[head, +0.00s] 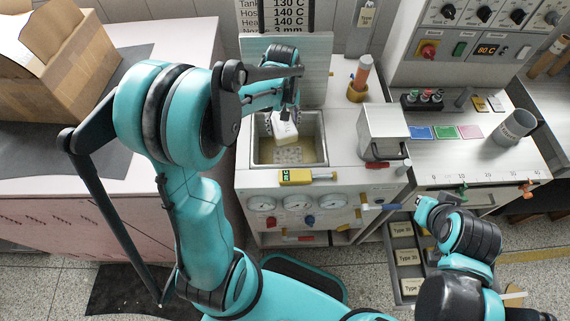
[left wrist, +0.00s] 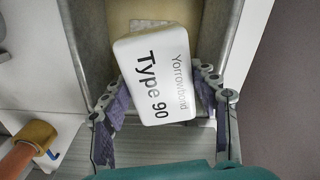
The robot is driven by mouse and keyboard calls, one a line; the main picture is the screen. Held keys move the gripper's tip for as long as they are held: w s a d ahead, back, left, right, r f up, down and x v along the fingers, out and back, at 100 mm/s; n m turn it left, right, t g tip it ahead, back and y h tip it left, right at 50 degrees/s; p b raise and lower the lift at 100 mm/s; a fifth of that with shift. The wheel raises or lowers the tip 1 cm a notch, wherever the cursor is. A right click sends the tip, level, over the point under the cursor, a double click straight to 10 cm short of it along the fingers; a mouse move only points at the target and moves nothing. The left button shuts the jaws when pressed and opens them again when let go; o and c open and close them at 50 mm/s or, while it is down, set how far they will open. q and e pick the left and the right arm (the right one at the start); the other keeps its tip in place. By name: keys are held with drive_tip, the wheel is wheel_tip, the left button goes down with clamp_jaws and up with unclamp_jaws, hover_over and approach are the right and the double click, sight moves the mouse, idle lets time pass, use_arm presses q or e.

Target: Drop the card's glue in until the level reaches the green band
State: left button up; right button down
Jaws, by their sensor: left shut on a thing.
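My left gripper (left wrist: 165,105) is shut on a white glue block (left wrist: 158,75) printed "Yarrowbond Type 90". In the head view the block (head: 284,128) is tilted over the open tank (head: 256,153). Whether it touches anything in the tank cannot be told. A pale patch (head: 288,155) shows on the tank's floor; no green band can be made out. A tag (head: 367,15) reading "Type" hangs at the top, its number too small to read. My right gripper (head: 425,208) is by the drawer at lower right, its fingers unclear.
An open drawer (head: 407,258) has compartments labelled Type 30 and others. A yellow device (head: 308,177) lies at the tank's front edge. A metal box (head: 383,133) stands right of the tank. A cardboard box (head: 75,65) is at left.

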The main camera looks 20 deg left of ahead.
use_arm(q)
drive_tip(key=o, duration=1.6)
drive_tip(key=shift+c, duration=0.2)
wheel_tip(320, 180, up, 12)
drive_tip(key=s+d+f+m+t+b, duration=0.1)
drive_tip(key=s+d+f+m+t, duration=0.1)
drive_tip(key=s, duration=0.2)
drive_tip(key=s+d+f+m+t+b, duration=0.2)
drive_tip(key=s+f+m, duration=0.1)
drive_tip(key=s, duration=0.2)
drive_tip(key=s+d+f+m+t+b, duration=0.2)
drive_tip(key=s+f+m+t, duration=0.1)
drive_tip(key=s, duration=0.2)
